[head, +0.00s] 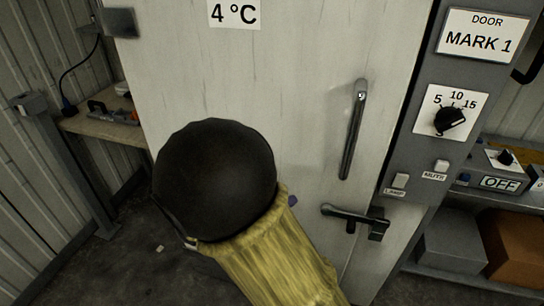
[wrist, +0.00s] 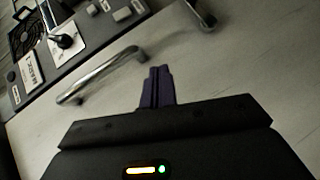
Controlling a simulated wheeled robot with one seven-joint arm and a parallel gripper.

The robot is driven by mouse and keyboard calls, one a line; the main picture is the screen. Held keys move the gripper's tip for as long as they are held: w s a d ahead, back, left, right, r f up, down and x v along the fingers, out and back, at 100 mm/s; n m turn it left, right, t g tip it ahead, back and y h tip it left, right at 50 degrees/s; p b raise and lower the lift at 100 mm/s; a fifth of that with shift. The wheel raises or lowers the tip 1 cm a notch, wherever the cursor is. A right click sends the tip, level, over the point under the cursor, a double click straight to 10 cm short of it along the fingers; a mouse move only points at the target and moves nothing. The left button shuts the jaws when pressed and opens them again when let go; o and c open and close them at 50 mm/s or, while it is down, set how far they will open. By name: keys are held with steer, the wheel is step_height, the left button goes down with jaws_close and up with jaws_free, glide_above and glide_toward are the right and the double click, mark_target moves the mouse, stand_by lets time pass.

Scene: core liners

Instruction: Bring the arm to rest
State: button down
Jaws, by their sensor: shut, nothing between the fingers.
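My arm crosses the lower middle of the head view, with a dark round joint and a yellow sleeve. My gripper shows in the wrist view, its two purple fingers (wrist: 158,87) together and empty. In the head view the arm mostly hides it; only a small purple bit (head: 292,200) shows beside the sleeve. The fingers point toward the pale door (head: 290,80). In the wrist view the long door handle (wrist: 98,76) lies ahead and left of the fingers, apart from them in the picture. How far the fingers are from the door, I cannot tell.
A lever latch (head: 355,215) sits low on the door's right side, below the upright handle (head: 353,130). A grey control post (head: 440,130) with a dial and switches stands to the right. A wooden shelf (head: 105,130) and a grey stand (head: 65,160) are at the left.

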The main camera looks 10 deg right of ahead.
steer(key=s+d+f+g+y, duration=0.6)
steer(key=s+f+g+y, duration=0.15)
steer(key=s+y, duration=0.2)
step_height(320, 180, up, 13)
steer(key=w+m+t+y+p, duration=0.1)
steer(key=t+y+p, duration=0.3)
steer(key=p, duration=0.8)
steer(key=shift+w, duration=0.65)
steer(key=shift+t+y, duration=0.25)
